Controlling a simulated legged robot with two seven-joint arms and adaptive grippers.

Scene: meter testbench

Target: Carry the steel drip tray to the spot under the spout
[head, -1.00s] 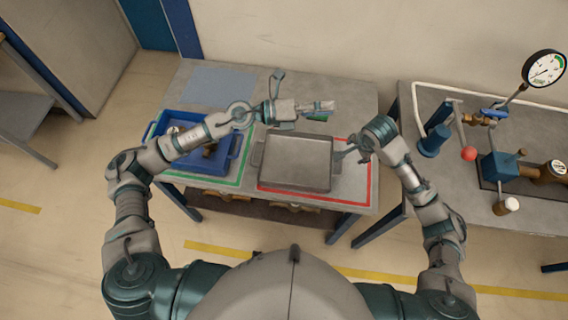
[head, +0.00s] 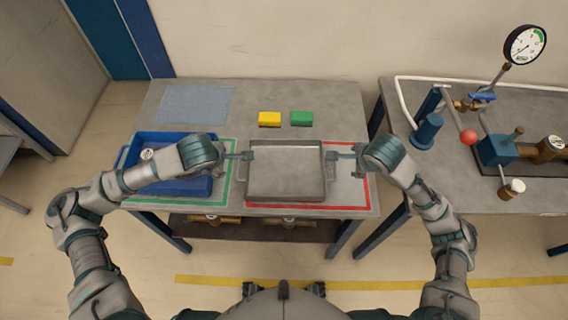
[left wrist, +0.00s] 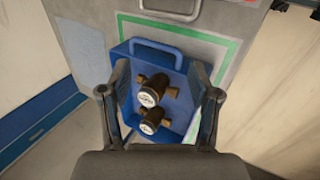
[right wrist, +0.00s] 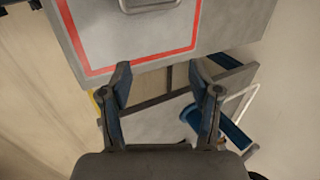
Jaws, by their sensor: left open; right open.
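The steel drip tray (head: 287,180) is a shallow grey rectangular pan lying flat on the left table, partly inside the red outline. My left gripper (head: 248,156) is open at its left end, and my right gripper (head: 334,157) is open at its right end, both near the side handles. I cannot tell whether the fingers touch the handles. In the right wrist view a handle of the tray (right wrist: 150,6) shows at the top, beyond the open fingers (right wrist: 162,75). The left wrist view shows open fingers (left wrist: 158,78) above the blue bin. I cannot make out the spout.
A blue bin (head: 208,138) with gauged brass fittings sits at left in a green outline. Yellow (head: 269,118) and green (head: 302,118) blocks lie behind the tray. Across a gap, the right bench (head: 440,165) carries piping, a red-knobbed lever and a gauge (head: 525,44).

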